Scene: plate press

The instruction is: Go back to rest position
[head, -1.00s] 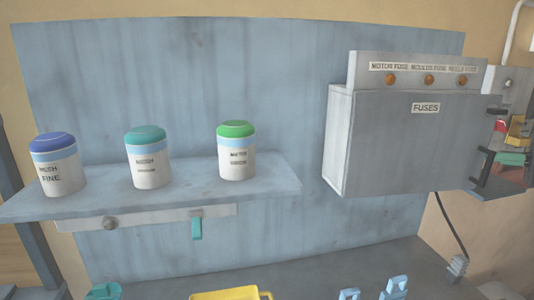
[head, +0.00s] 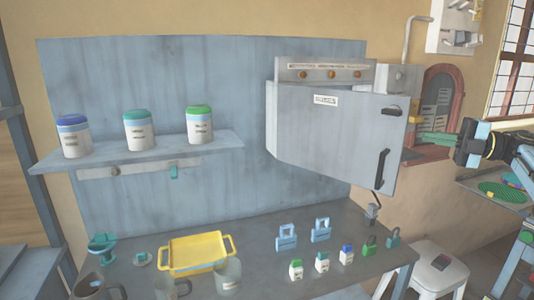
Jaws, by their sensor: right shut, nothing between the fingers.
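My right gripper (head: 437,138) is at the right, its arm coming in from the right edge. Its green fingers point left and are shut with nothing between them. It is to the right of the grey fuse box (head: 325,130), apart from its door handle (head: 382,168) in the picture. The box door seems to stand somewhat ajar at its right side. My left gripper is not in view.
A shelf (head: 215,150) holds three lidded jars. The grey bench (head: 250,215) bears a yellow tray (head: 233,240), cups, blue clamp-like pieces, small bottles and green padlocks. A white stool (head: 437,262) stands at the lower right.

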